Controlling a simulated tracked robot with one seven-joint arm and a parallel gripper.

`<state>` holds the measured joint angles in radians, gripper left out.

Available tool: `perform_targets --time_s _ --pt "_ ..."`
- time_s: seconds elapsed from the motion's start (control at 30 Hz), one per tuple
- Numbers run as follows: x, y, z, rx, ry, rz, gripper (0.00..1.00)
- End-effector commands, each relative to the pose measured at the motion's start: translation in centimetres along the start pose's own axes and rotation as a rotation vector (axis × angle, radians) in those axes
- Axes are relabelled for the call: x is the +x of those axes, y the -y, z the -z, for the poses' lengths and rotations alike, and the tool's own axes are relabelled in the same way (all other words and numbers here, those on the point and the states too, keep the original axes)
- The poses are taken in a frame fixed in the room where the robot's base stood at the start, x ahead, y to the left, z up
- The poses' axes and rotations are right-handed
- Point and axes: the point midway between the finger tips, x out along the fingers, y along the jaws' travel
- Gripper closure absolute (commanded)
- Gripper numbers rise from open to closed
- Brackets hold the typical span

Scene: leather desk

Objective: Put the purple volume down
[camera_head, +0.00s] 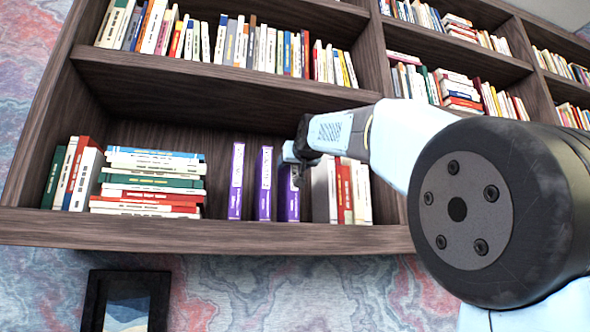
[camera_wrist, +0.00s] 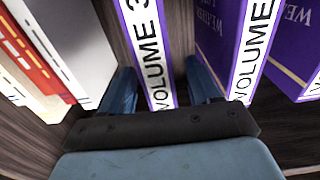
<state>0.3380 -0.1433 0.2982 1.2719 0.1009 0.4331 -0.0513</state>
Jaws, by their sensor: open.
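Three purple volumes stand upright and apart on the lower shelf in the head view: the left one (camera_head: 236,182), the middle one (camera_head: 263,184) and the right one (camera_head: 288,200). My gripper (camera_head: 296,160) is at the right one and covers its upper part. In the wrist view my gripper (camera_wrist: 163,85) is open, with one blue finger on each side of the spine marked VOLUME 3 (camera_wrist: 146,45). Whether a finger touches it I cannot tell. A second purple volume (camera_wrist: 252,50) stands just right of the right finger, and part of another (camera_wrist: 308,85) shows at the edge.
The wooden shelf (camera_head: 200,232) holds a flat stack of books (camera_head: 150,180) and leaning books (camera_head: 72,175) at left. Grey, red and white books (camera_head: 345,190) stand just right of the volumes. Another shelf of books (camera_head: 230,45) is above. My arm hides the right side.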

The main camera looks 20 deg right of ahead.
Motion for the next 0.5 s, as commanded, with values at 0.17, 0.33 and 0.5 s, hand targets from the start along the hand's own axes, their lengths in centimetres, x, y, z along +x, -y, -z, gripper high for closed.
perform_targets --time_s 0.17,0.33,0.5 --pt "-3.3 0.0 0.1 0.001 -0.002 0.000 0.38" --pt "-5.8 0.0 0.0 0.001 -0.001 0.000 0.38" --pt "-7.5 -0.1 0.0 0.002 -0.001 0.000 0.38"
